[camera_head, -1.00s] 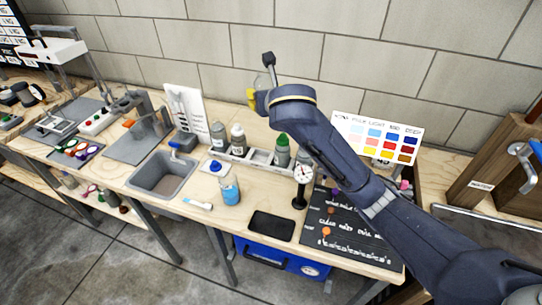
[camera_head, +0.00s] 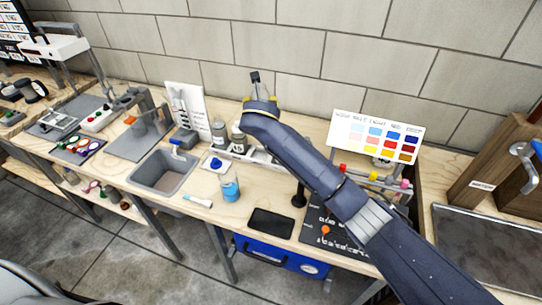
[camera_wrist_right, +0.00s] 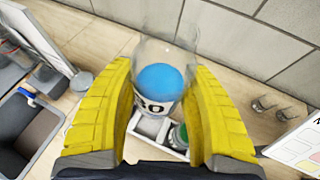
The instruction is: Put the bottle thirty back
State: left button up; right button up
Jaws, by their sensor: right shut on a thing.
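My right gripper (camera_wrist_right: 158,108) is shut on a clear bottle (camera_wrist_right: 165,40) with a blue dome-shaped part and a white label, on which a "0" shows. The bottle is between the yellow fingers, above the white rack (camera_wrist_right: 149,126). I cannot tell whether it touches the rack. In the head view my right arm hides the bottle and much of the rack, and only a little yellow of the gripper (camera_head: 262,100) shows. Two grey-labelled bottles (camera_head: 219,133) stand at the rack's left end. A green-capped bottle (camera_wrist_right: 181,138) is in the rack beside an empty slot. My left gripper is out of view.
A blue-liquid container (camera_head: 230,190) stands at the front, near a blue cap (camera_head: 215,163) on a white pad. A sink (camera_head: 165,173) is to the left. A dark flat pad (camera_head: 271,223) lies in front, and a colour chart (camera_head: 375,138) stands at right.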

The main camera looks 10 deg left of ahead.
jog(key=f, duration=1.9)
jog(key=shift+s+a+f, duration=0.1)
jog(key=shift+a+f, duration=0.05)
jog(key=shift+a, duration=0.1)
jog(key=shift+f, duration=0.1)
jog(key=o, duration=1.3)
jog(key=shift+f, duration=0.1)
jog(key=v, duration=1.2)
